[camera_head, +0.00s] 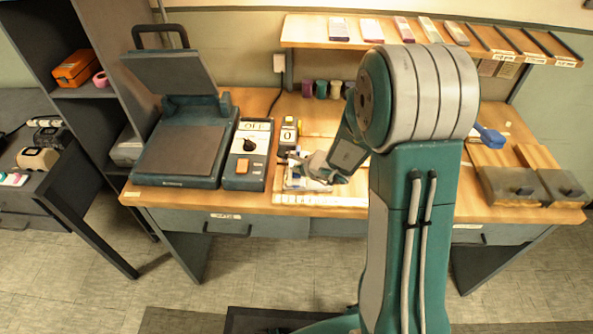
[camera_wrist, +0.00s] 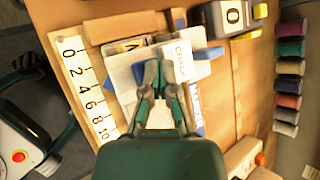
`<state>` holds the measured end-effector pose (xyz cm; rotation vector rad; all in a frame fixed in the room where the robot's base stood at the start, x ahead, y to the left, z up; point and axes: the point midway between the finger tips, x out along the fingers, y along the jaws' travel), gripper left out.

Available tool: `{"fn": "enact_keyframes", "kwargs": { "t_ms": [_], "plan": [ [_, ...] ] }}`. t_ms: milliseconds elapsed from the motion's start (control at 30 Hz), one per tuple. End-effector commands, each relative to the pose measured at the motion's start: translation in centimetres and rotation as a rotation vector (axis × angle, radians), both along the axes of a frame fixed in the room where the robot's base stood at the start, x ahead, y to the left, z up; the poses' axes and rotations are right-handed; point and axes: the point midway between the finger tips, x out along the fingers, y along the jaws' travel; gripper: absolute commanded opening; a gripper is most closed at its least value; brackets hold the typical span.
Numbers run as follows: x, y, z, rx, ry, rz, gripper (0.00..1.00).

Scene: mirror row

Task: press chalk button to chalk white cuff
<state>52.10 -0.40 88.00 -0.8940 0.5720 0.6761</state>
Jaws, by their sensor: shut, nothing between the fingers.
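A white block marked CHALK (camera_wrist: 182,62) lies just beyond my gripper (camera_wrist: 161,66) in the wrist view. My gripper is shut and empty, with its fingertips at the near edge of the block; I cannot tell whether they touch it. A white piece (camera_wrist: 124,74) lies left of the fingers, partly hidden by them; it may be the white cuff. Blue pads show around these pieces. In the head view my gripper (camera_head: 296,162) is low over the same white pieces (camera_head: 300,183) on the bench, and it hides part of them. No separate chalk button is clearly visible.
A ruler strip (camera_wrist: 85,85) runs along the bench front. A press (camera_head: 178,152) with a raised lid and a control box (camera_head: 246,155) stand left. A yellow and black counter (camera_head: 289,132) reads 0. Spools (camera_head: 321,89) stand behind; a blue-handled tool (camera_head: 489,137) lies right.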

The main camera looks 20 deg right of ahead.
Motion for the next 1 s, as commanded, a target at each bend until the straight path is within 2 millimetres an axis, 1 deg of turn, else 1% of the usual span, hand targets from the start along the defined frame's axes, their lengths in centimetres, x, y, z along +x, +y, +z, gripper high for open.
{"fn": "enact_keyframes", "kwargs": {
  "t_ms": [367, 733, 1000],
  "plan": [
    [0.0, 0.0, 0.0, 0.000, 0.002, -0.001, 0.00],
    [0.0, 0.0, 1.7, -0.001, 0.000, -0.001, 0.00],
    [0.0, 0.0, 1.8, 0.000, 0.001, -0.001, 0.00]
  ]
}}
